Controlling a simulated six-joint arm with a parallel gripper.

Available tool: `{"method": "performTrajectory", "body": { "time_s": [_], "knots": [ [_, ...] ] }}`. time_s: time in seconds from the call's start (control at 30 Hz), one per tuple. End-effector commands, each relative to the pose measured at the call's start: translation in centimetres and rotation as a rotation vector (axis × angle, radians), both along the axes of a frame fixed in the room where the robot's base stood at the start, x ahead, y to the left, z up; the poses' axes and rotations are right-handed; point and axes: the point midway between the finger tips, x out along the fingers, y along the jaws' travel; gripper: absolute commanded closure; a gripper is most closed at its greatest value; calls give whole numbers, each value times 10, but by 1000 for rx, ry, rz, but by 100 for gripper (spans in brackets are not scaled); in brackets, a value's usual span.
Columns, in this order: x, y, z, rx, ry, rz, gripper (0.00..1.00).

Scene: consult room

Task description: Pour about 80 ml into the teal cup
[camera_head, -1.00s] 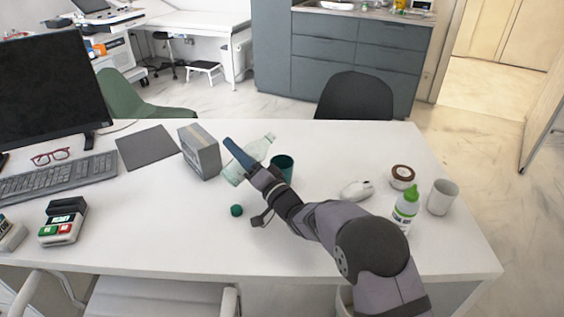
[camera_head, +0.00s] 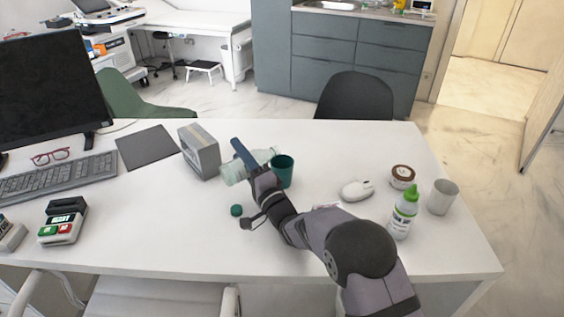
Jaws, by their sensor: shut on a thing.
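The teal cup (camera_head: 284,172) stands upright on the white desk, just right of my gripper and partly hidden by it. My gripper (camera_head: 244,160) is shut on a clear, pale-green bottle (camera_head: 233,173). The bottle is tilted close to level, with one end toward the upper part of the teal cup. My gripper hides the bottle's middle. I cannot tell whether liquid is flowing or how much is in the cup. A small dark green cap (camera_head: 236,210) lies on the desk in front of the gripper.
A grey box (camera_head: 199,152) stands left of the bottle. The monitor (camera_head: 50,88) and keyboard (camera_head: 55,178) are at left.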

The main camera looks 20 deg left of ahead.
Motion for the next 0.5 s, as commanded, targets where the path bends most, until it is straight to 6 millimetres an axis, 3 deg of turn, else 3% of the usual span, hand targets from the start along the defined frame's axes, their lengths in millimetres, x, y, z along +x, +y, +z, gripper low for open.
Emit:
{"method": "performTrajectory", "body": {
  "time_s": [0.5],
  "knots": [
    [1,0,1,42,60,0,82]
  ]
}}
